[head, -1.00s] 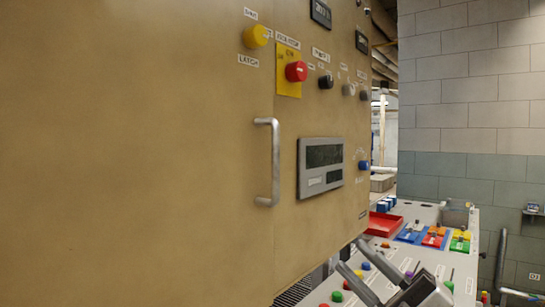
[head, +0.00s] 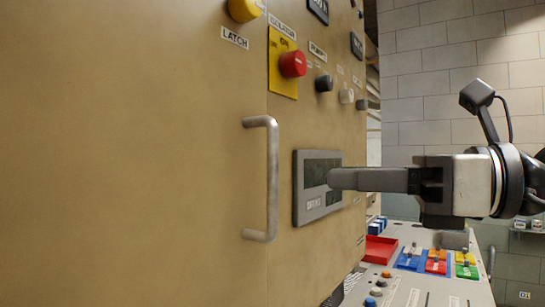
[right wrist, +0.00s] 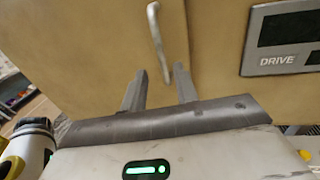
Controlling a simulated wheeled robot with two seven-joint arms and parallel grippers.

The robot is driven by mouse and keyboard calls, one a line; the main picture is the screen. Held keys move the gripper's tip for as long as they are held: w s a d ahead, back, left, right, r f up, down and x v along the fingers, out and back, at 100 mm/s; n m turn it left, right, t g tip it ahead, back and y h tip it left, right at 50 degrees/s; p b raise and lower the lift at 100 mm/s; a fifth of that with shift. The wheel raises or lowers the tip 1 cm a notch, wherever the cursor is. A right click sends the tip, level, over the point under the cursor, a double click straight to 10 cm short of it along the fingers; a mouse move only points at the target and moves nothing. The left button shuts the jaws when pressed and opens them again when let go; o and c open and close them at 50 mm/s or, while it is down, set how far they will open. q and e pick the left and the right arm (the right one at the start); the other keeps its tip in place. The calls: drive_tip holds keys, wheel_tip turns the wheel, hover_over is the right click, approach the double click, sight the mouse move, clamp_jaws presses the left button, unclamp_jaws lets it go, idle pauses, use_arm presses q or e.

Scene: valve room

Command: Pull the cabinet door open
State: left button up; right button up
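The cabinet door (head: 130,170) is a tan panel, flush with the cabinet front, and a thin seam runs at its right side. Its grey vertical bar handle (head: 271,180) stands near that seam. The yellow LATCH knob (head: 243,9) is above the handle. My right gripper (head: 335,179) is to the right of the handle, in front of the grey display, not touching the handle. In the right wrist view its two fingers (right wrist: 160,70) are apart and empty, with the handle (right wrist: 157,40) ahead, roughly in line with the gap. My left gripper is out of view.
The display panel marked DRIVE (right wrist: 290,38) is right of the handle. A red button (head: 293,64) and a dark knob (head: 324,83) project above it. A sloped console (head: 430,290) with a red tray (head: 378,250) and coloured switches stands at lower right. A block wall is behind.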

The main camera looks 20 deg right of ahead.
drive_tip(key=p, duration=0.3)
hover_over(273, 226)
drive_tip(key=shift+w, duration=0.35)
drive_tip(key=shift+d, duration=0.1)
drive_tip(key=shift+c, duration=0.3)
clamp_jaws()
